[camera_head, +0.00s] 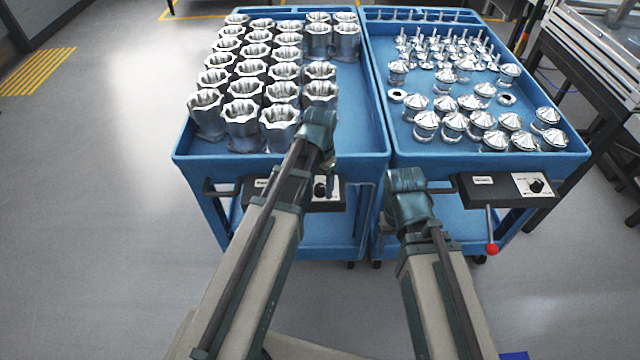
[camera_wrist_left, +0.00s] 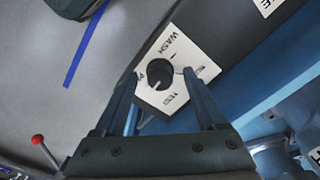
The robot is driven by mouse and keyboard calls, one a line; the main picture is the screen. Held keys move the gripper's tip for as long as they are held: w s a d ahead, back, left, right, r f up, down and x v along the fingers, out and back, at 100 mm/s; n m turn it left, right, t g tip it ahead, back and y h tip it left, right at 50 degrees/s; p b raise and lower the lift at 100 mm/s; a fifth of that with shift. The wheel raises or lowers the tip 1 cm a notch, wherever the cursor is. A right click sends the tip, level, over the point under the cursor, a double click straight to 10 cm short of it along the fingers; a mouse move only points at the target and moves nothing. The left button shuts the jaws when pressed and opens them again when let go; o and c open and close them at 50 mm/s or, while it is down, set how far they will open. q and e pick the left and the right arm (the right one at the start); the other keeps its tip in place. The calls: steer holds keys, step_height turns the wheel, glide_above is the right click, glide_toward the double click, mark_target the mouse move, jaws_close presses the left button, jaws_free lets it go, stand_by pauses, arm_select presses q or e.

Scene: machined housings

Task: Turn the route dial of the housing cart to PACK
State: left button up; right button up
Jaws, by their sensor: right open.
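The housing cart (camera_head: 180,150) is the left blue cart, loaded with hollow metal housings. Its route dial (camera_head: 320,188) is a black knob on a white label plate at the front handle, partly hidden by my left arm. In the left wrist view the dial (camera_wrist_left: 160,74) lies between and beyond the fingertips of my left gripper (camera_wrist_left: 162,80), which is open; I cannot tell whether they touch it. WASH and TEST are readable; the label starting PA is partly covered by a finger. The dial's white mark points down-left, near PA. My right gripper (camera_head: 407,190) is open before the right cart.
The right blue cart (camera_head: 575,155) holds metal cones, rings and pins. It has its own dial (camera_head: 536,186) and a red-knobbed lever (camera_head: 492,248). The carts stand close together. Open grey floor lies to the left.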

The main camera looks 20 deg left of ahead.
mark_target(320, 186)
arm_select(q)
steer(key=shift+r, duration=0.15)
step_height(320, 186, up, 14)
steer(key=p, duration=1.3)
steer(key=shift+f+p, duration=0.2)
steer(key=shift+p, duration=0.2)
steer(key=s+d+n+y, duration=0.1)
steer(key=s+d+n, duration=0.1)
steer(key=s+d, duration=0.8)
steer(key=s, duration=0.4)
steer(key=shift+d, duration=0.2)
stand_by(0.9)
